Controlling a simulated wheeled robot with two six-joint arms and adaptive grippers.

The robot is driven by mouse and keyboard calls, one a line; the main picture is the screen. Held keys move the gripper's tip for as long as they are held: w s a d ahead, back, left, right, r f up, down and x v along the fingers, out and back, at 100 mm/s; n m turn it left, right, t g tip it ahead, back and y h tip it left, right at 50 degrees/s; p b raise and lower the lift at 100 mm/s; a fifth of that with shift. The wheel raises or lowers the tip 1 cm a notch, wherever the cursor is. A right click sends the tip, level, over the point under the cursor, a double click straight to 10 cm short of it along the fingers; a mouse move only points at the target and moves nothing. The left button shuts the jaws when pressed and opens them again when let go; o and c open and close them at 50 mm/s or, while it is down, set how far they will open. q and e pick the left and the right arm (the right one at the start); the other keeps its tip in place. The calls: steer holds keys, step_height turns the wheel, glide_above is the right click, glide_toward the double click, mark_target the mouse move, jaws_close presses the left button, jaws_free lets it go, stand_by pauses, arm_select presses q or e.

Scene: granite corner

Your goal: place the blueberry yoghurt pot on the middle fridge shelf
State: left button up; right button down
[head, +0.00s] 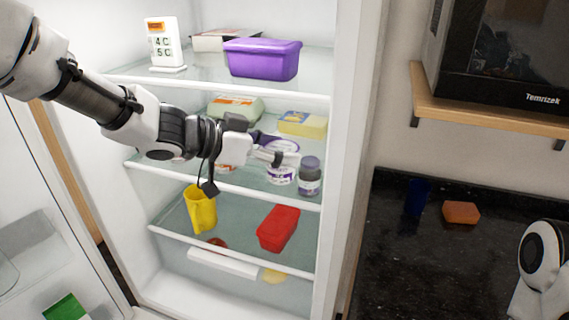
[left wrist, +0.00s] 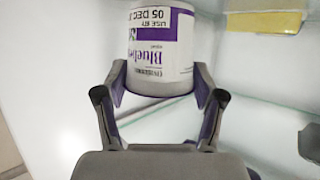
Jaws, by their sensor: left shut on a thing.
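The blueberry yoghurt pot (left wrist: 160,50) is white and purple, and its label looks upside down in the left wrist view. My left gripper (left wrist: 158,88) is shut on its sides. In the head view my left gripper (head: 276,157) reaches into the open fridge across the front of the pot (head: 281,176), partly hiding it. The pot is over the middle shelf (head: 250,190), towards its right side. I cannot tell whether its base touches the shelf. My right gripper is out of view; only part of that arm shows at the lower right.
A dark jar (head: 309,177) stands close right of the pot. A yellow pack (head: 302,123) and an egg box (head: 236,108) are behind. The upper shelf holds a purple tub (head: 262,59); the lower holds a yellow jug (head: 200,208) and red box (head: 278,228).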

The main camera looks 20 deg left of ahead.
mark_target(282, 150)
arm_select(q)
steer(key=w+f, duration=0.2)
steer(key=w, duration=0.1)
steer(key=w+a+f, duration=0.1)
steer(key=shift+w+p, duration=0.3)
steer(key=shift+w, duration=0.05)
steer(key=shift+w+f, duration=0.15)
steer(key=shift+f, duration=0.25)
steer(key=shift+f, duration=0.15)
steer(key=o, duration=1.3)
steer(key=shift+c, duration=0.2)
